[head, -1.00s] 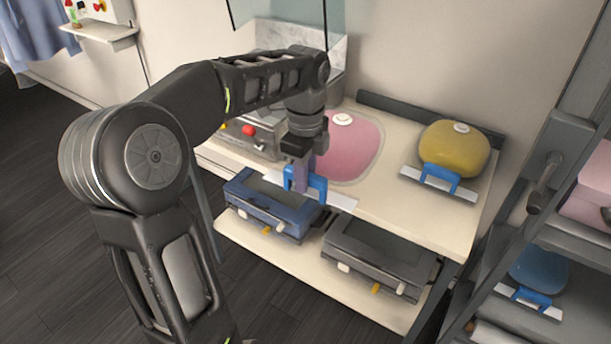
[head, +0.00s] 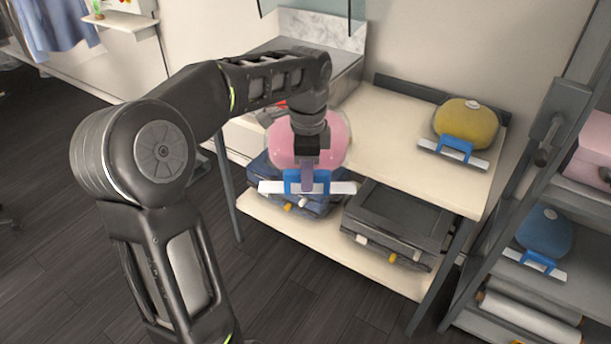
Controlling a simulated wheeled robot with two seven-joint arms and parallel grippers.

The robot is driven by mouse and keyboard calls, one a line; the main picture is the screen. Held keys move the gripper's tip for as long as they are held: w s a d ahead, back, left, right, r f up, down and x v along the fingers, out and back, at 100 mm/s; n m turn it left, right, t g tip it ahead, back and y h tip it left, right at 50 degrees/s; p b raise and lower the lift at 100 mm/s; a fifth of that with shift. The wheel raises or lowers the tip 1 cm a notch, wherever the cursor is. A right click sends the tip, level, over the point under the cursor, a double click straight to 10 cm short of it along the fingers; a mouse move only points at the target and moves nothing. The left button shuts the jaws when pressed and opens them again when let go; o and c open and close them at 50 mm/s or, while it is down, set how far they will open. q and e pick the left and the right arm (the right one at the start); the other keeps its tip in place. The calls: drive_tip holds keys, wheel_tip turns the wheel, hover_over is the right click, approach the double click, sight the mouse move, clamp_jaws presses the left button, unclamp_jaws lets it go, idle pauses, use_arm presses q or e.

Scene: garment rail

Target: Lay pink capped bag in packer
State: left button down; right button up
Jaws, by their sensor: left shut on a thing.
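My left gripper (head: 307,184) is shut on the blue handle of the pink bag (head: 336,138), which has a white bar (head: 272,187) along its edge. The bag is off the table, in front of its left part and above the lower shelf. The gripper and wrist cover the bag's middle, and its cap is hidden. The packer seems to be the grey machine (head: 349,86) with a clear raised lid at the back left of the table. My arm hides much of it. My right gripper is not in view.
A yellow capped bag (head: 466,124) lies at the table's (head: 410,138) right end; the middle is clear. Blue (head: 262,170) and dark grey (head: 400,215) cases sit on the lower shelf. A rack at right holds a blue bag (head: 543,232) and a pink item (head: 592,150).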

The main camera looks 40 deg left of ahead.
sight(345, 191)
use_arm(q)
drive_tip(key=n, duration=0.2)
drive_tip(key=shift+w+f+n, duration=0.25)
drive_tip(key=shift+w+n, duration=0.05)
drive_tip(key=n, duration=0.1)
drive_tip(key=w+d+f+n, duration=0.1)
drive_tip(key=n, duration=0.1)
drive_tip(key=w+f+n, duration=0.1)
drive_tip(key=shift+w+d+f+n, duration=0.15)
drive_tip(key=shift+w+d+n, duration=0.1)
drive_tip(key=shift+d+n, duration=0.15)
drive_tip(key=w+d+f+n, duration=0.2)
drive_tip(key=d, duration=0.1)
drive_tip(key=d+f+n, duration=0.1)
drive_tip(key=shift+w+d, duration=0.2)
drive_tip(key=shift+w, duration=0.2)
drive_tip(key=w+d+f, duration=0.1)
drive_tip(key=d+f, duration=0.1)
drive_tip(key=d, duration=0.4)
drive_tip(key=w+d+f, duration=0.1)
drive_tip(key=d+f, duration=0.1)
drive_tip(key=d, duration=0.4)
drive_tip(key=shift+f, duration=0.25)
